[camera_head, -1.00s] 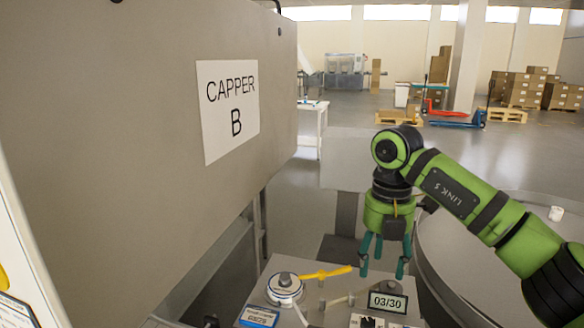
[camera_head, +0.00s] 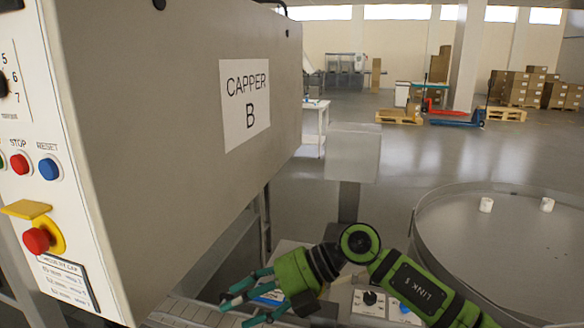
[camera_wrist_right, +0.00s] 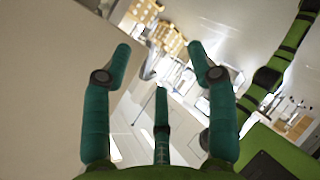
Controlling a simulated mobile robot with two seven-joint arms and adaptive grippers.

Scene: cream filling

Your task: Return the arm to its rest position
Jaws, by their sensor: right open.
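My right arm (camera_head: 415,288) is green and black and comes in from the lower right of the head view. Its wrist is bent, and the gripper points left, low in front of the Capper B machine. My right gripper (camera_head: 243,297) has teal fingers spread apart with nothing between them. In the right wrist view the open gripper (camera_wrist_right: 160,75) shows three separate empty fingers. The arm partly hides the control panel behind it. My left gripper is not in view.
The Capper B machine (camera_head: 180,190) fills the left, with a red emergency button (camera_head: 37,240) on its front. A round metal table (camera_head: 430,215) with two small white pieces stands at right. A white-topped panel with a dial (camera_head: 370,298) is close to the arm. Open floor lies beyond.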

